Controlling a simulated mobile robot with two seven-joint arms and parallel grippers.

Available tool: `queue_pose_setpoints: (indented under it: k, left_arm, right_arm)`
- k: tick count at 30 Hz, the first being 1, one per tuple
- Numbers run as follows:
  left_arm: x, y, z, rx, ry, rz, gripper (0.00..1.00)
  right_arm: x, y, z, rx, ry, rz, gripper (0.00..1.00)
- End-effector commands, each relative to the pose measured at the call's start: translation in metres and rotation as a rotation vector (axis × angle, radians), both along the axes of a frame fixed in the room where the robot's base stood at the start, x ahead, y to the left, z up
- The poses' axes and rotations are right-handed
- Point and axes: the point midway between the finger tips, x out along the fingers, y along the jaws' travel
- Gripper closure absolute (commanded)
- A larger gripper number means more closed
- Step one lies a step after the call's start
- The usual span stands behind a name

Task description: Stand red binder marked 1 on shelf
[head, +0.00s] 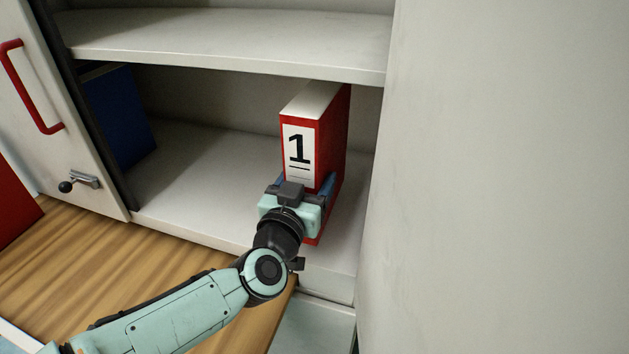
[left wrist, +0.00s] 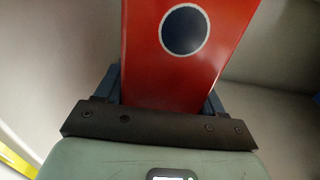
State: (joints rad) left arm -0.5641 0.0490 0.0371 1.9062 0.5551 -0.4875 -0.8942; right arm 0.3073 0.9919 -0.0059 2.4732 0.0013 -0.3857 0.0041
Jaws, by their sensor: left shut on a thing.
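The red binder marked 1 (head: 328,145) stands upright in the lower shelf compartment, near its right wall, with its white label facing out. My left gripper (head: 302,190) is shut on the lower part of the binder's spine, with a blue finger on each side. In the left wrist view the binder (left wrist: 185,65) fills the space between the fingers (left wrist: 160,95), and its dark round spot shows. The shelf floor (head: 215,175) lies under it; whether the binder's base touches the floor is hard to tell. My right gripper is not in view.
The upper shelf board (head: 230,45) is overhead. The shelf middle is clear. A wooden surface (head: 90,265) lies in front.

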Motion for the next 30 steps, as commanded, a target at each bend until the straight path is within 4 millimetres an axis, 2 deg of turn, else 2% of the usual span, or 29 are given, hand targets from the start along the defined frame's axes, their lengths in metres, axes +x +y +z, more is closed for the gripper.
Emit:
queue_pose_setpoints:
  k: [3, 11, 15, 18, 28, 29, 30]
  left_arm:
    - [0.019, -0.006, 0.004, 0.000, -0.007, 0.002, 0.94]
    - [0.039, -0.012, 0.003, -0.002, -0.006, 0.002, 0.94]
    - [0.038, -0.012, -0.022, 0.001, -0.004, 0.002, 0.94]
    - [0.038, -0.012, -0.031, 0.000, -0.006, 0.002, 0.94]
    - [0.038, -0.012, -0.032, -0.003, -0.009, 0.002, 0.94]
    - [0.038, -0.012, -0.035, 0.000, -0.001, 0.001, 0.25]
    - [0.038, -0.012, -0.035, 0.000, -0.001, 0.001, 0.12]
  right_arm:
    - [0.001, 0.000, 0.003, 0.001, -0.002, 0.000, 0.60]
    - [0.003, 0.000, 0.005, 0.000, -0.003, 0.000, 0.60]
    - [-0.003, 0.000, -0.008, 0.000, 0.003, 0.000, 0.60]
    - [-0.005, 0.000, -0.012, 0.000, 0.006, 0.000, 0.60]
    - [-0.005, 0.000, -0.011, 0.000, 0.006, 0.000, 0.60]
    - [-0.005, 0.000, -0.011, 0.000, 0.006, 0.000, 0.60]
    - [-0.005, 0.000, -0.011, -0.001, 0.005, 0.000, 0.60]
